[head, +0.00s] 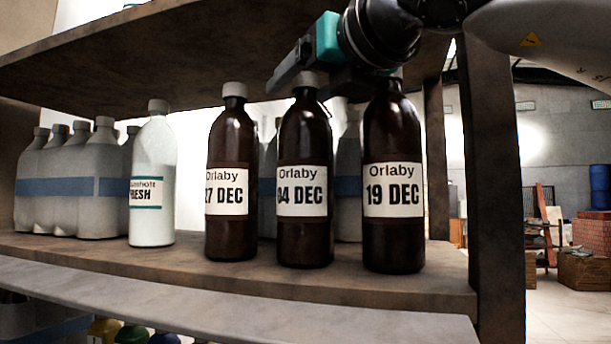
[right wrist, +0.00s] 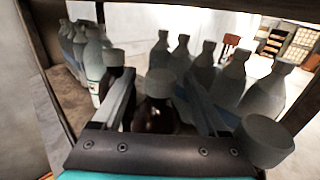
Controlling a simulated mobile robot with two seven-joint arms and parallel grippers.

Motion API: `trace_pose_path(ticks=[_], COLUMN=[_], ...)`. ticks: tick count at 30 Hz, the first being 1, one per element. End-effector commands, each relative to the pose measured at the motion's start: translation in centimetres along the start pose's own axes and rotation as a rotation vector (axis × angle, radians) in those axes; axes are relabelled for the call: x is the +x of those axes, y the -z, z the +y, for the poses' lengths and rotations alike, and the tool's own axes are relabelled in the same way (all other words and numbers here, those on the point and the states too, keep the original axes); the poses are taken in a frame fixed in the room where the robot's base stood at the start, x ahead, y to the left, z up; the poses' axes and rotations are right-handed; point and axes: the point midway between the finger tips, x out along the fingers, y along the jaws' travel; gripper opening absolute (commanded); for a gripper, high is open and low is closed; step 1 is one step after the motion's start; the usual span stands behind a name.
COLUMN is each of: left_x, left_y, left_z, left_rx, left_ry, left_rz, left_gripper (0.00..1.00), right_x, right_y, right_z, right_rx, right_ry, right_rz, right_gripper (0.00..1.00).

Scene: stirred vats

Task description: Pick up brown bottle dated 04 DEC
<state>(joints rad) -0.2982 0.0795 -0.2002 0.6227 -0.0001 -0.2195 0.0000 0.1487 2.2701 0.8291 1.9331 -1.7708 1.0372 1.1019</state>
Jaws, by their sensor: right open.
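The brown bottle dated 04 DEC (head: 303,232) stands upright on the shelf, between the brown bottle dated 27 DEC (head: 231,235) and the brown bottle dated 19 DEC (head: 393,235). All three have grey caps and white Orlaby labels. My right gripper (head: 297,84) is open at the cap and neck height of the 04 DEC bottle. In the right wrist view the 04 DEC bottle (right wrist: 157,115) stands between the two open fingers (right wrist: 160,82). I cannot tell whether either finger touches it. My left gripper is not in view.
A white bottle marked FRESH (head: 152,190) stands at the left, with grey bottles (head: 95,165) in a blue band beside it. More grey bottles (right wrist: 237,75) stand behind. The upper shelf board (head: 200,50) is close above, and a post (head: 490,190) stands at the right.

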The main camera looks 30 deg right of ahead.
Motion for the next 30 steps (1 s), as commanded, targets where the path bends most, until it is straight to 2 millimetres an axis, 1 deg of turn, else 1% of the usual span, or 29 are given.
trace_pose_path(ticks=[6, 7, 26, 27, 30], left_x=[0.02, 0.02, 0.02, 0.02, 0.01], left_y=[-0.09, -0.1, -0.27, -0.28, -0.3], left_z=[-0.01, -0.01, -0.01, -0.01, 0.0], left_rx=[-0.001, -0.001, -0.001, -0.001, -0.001], left_ry=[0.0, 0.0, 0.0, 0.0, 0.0], left_rz=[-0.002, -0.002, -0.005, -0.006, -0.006], left_gripper=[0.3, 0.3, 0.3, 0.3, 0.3], right_x=[0.06, 0.05, 0.02, 0.02, 0.02], right_y=[0.0, 0.0, -0.01, -0.01, -0.01], right_z=[-0.02, -0.02, -0.03, -0.02, -0.02], right_rx=[0.001, 0.001, 0.0, 0.0, 0.0], right_ry=[0.0, 0.0, 0.0, 0.0, 0.0], right_rz=[-0.001, -0.001, -0.001, -0.001, -0.001], right_gripper=[0.76, 0.74, 0.03, 0.0, 0.0])
